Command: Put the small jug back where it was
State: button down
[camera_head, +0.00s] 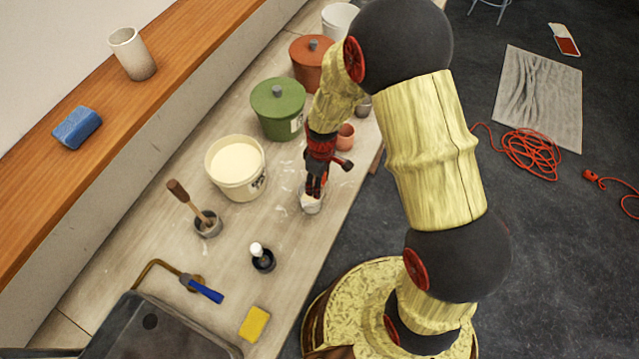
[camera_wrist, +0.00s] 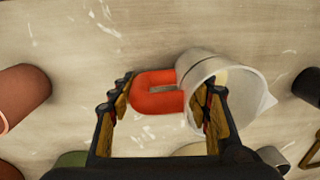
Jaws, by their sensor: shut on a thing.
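The small jug (camera_wrist: 238,82) is pale grey-white with a spout at the right and a thick red-orange handle (camera_wrist: 160,92) at the left in the wrist view. My gripper (camera_wrist: 166,95) is shut on it: one finger is outside the handle, and the other reaches into the jug's mouth against the wall. In the head view the jug (camera_head: 312,204) shows pale below my gripper (camera_head: 314,184), close to the bench's front edge. It looks upright. I cannot tell whether its base touches the bench.
On the bench (camera_head: 165,262) stand a cream-filled bucket (camera_head: 236,168), a green lidded pot (camera_head: 279,108), a terracotta lidded pot (camera_head: 311,60) and a small copper cup (camera_head: 345,137). A brush in a pot (camera_head: 207,224), a dark bottle (camera_head: 262,258) and a yellow sponge (camera_head: 254,324) are nearer.

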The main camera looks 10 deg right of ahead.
jog(key=shift+f, duration=0.3)
jog(key=c, duration=1)
grip_release()
jog(key=shift+o, duration=0.6)
